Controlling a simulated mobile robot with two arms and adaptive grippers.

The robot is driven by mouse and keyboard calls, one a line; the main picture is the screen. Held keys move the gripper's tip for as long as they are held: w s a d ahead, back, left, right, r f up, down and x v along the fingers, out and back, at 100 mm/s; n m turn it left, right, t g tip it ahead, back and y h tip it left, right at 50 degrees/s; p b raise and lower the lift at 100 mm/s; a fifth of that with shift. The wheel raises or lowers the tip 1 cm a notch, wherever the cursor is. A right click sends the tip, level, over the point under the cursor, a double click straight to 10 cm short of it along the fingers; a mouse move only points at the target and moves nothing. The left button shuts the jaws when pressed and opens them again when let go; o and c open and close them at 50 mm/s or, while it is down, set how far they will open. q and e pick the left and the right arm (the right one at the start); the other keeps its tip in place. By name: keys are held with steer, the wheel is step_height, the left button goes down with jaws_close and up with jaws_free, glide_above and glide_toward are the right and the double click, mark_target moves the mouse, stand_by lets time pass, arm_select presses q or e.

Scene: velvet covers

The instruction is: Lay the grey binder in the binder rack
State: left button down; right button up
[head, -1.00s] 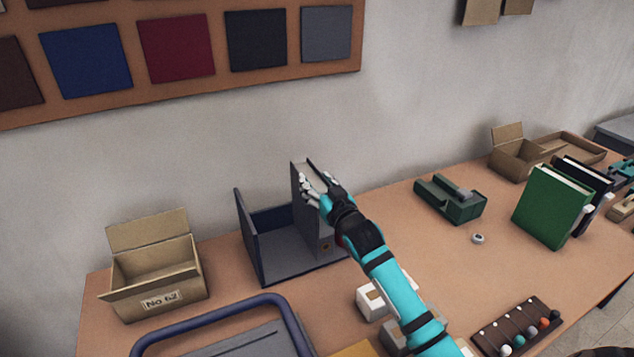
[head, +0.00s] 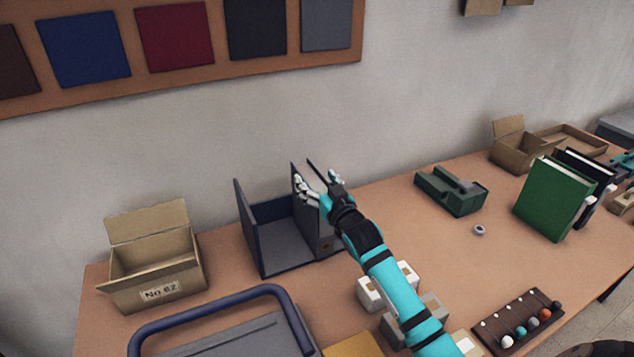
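The grey binder (head: 312,232) stands upright in the right part of the binder rack, its ring hole low on the spine. The binder rack (head: 243,225) is a dark blue-grey open holder near the wall; its left part is empty. My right gripper (head: 319,186) is at the binder's top, with its pale fingers spread apart, one to the left of the binder's top and one to the right. It appears open, though the hand and wrist hide part of the binder and the rack's right side. My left gripper is not in view.
An open cardboard box (head: 155,275) stands left of the rack. A blue-handled tool (head: 215,310) is at the front. White blocks (head: 372,292) lie beside my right forearm.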

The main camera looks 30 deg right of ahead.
steer(key=shift+f, duration=0.2)
steer(key=shift+s, duration=0.2)
steer(key=s, duration=1.1)
steer(key=shift+s+a+r, duration=0.15)
steer(key=shift+s+a, duration=0.15)
steer(key=shift+a, duration=0.05)
